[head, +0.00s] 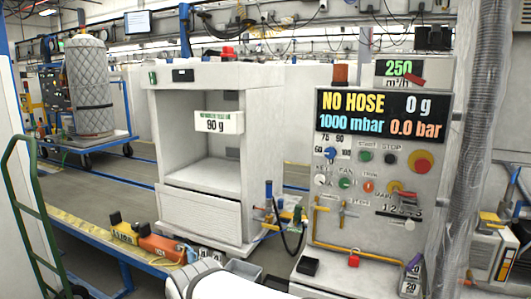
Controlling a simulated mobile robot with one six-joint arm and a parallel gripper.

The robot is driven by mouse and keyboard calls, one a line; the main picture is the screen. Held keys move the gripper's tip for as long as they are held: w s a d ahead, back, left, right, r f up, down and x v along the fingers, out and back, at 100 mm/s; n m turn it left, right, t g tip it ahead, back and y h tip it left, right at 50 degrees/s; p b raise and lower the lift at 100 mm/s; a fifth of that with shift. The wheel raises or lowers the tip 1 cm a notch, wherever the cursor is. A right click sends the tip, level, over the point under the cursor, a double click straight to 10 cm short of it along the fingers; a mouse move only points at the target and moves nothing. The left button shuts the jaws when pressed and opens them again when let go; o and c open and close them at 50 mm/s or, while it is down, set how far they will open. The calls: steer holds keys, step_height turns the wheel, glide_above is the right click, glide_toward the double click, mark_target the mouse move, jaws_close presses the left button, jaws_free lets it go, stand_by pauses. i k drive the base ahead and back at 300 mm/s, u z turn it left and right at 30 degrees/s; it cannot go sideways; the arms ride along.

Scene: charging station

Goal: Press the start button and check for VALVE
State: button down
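The control panel (335,262) stands at the right. The start button (366,156) is a small green round button under a START label, left of a dark stop button (390,158). Above them the black display (383,115) reads "NO HOSE", "0 g", "1000 mbar" and "0.0 bar"; the word VALVE does not show on it. My gripper is not in view; only a white rounded part, probably of my arm, shows at the bottom centre, apart from the button in the picture.
A red emergency-style button (421,161) and several knobs and levers sit near the start button. A white cabinet (168,150) with a "90 g" sign (219,122) stands left of the panel. A translucent column (476,150) rises at the right. A green-railed cart (25,215) stands at left.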

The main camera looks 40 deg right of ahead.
mark_target(365, 155)
steer(key=z, duration=1.5)
steer(key=i, duration=1)
steer(key=z, duration=0.05)
